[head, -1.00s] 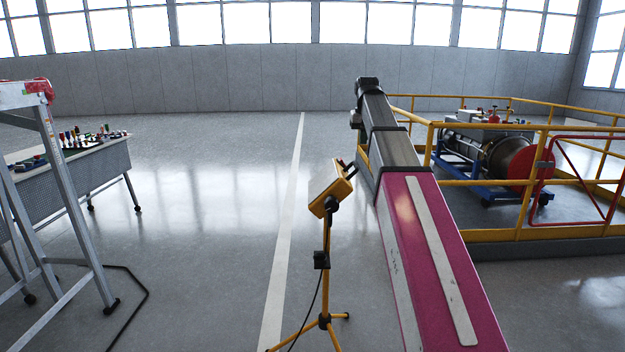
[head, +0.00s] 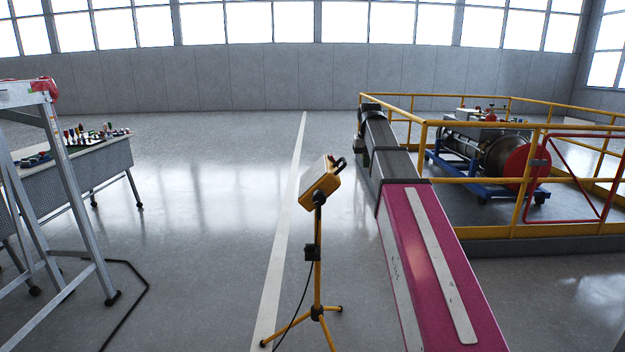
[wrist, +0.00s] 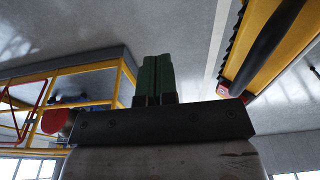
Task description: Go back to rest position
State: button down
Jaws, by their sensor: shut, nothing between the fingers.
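My gripper (wrist: 157,78) shows in the wrist view, with its two green fingers pressed together and nothing between them. In the head view my magenta and grey arm reaches forward at the right of centre; the fingers themselves cannot be made out there. A yellow work light on a tripod (head: 320,187) stands just left of my arm. A yellow thing with a black bar (wrist: 275,45), probably this lamp, is close to the right of the fingers in the wrist view, apart from them.
A yellow railing (head: 480,182) encloses an engine on a blue cart (head: 490,155) at the right. A stepladder (head: 70,180) and a table with small tools (head: 85,175) stand at the left. The floor between ladder and lamp is clear, apart from a black cable.

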jog(key=s+f, duration=0.5)
jog(key=f, duration=0.7)
jog(key=s+f, duration=0.5)
jog(key=f, duration=0.8)
jog(key=s+f+g, duration=0.1)
jog(key=s+f, duration=1.5)
jog(key=f, duration=0.1)
jog(key=shift+g, duration=0.3)
jog(key=shift+w, duration=0.1)
